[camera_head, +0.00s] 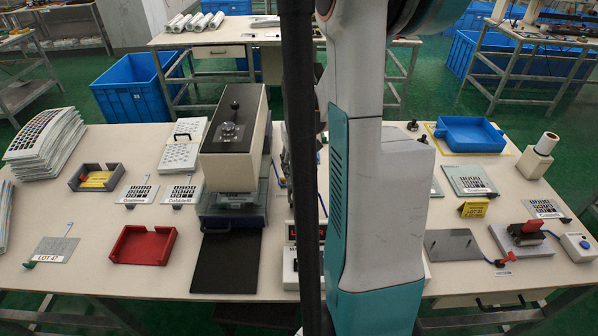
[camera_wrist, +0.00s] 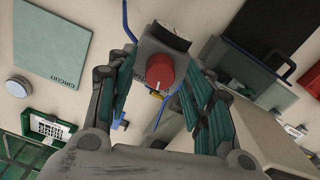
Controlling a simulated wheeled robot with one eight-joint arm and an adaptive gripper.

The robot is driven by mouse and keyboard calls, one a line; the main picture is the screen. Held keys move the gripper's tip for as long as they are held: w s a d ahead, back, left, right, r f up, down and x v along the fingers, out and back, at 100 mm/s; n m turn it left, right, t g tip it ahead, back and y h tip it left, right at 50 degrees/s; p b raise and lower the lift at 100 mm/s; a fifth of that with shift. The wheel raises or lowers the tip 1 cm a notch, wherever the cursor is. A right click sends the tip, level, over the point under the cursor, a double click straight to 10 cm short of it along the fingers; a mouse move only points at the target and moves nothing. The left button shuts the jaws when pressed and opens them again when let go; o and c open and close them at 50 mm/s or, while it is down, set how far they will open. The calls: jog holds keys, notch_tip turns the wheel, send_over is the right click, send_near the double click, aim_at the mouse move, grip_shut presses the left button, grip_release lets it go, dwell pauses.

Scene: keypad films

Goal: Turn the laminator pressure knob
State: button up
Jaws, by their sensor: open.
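A red round knob (camera_wrist: 160,72) with a pale pointer line sits on a small grey and white box (camera_wrist: 163,40) in the wrist view. My gripper (camera_wrist: 158,82) is open, with one finger on each side of the knob in the picture. Gaps show between the fingers and the knob; I cannot tell how far above it they are. The laminator (camera_head: 232,150), a cream and black box with a black dial and ball knob on top, stands left of my arm in the head view. My arm hides my gripper and the red knob there.
A black mat (camera_head: 226,262) lies before the laminator. Blue cables (camera_wrist: 163,113) run near the box. A red tray (camera_head: 144,245) stands left, and a grey plate (camera_head: 453,244) lies right. A red-handled device (camera_head: 526,232) stands at the far right.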

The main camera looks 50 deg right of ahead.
jog(key=shift+f, duration=0.15)
jog(key=shift+c, duration=0.2)
jog(key=c, duration=1)
jog(key=shift+c, duration=0.2)
jog(key=shift+m, duration=0.3)
jog(key=m, duration=0.4)
jog(key=shift+m, duration=2.7)
